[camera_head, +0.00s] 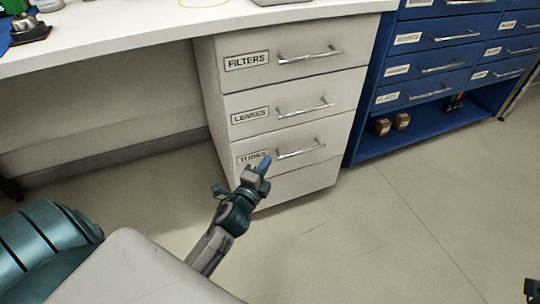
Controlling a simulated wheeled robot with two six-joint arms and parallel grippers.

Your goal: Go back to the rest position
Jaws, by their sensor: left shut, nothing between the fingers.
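My left gripper (262,167) is in front of the lower part of the white drawer cabinet (318,187), over the label of the drawer marked TUBES (310,146). Its blue fingertips are together and nothing shows between them. The drawers marked FILTERS (300,50) and LENSES (290,102) sit above, each with a metal bar handle. All these drawers look closed. I cannot tell whether the gripper touches the cabinet front. A small dark part at the lower right edge cannot be made out clearly.
A white bench top (130,35) runs along the top left. A blue cabinet (385,98) with labelled drawers stands at the right, with small brown items (402,121) on its low open shelf. The floor (400,230) at the right is clear.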

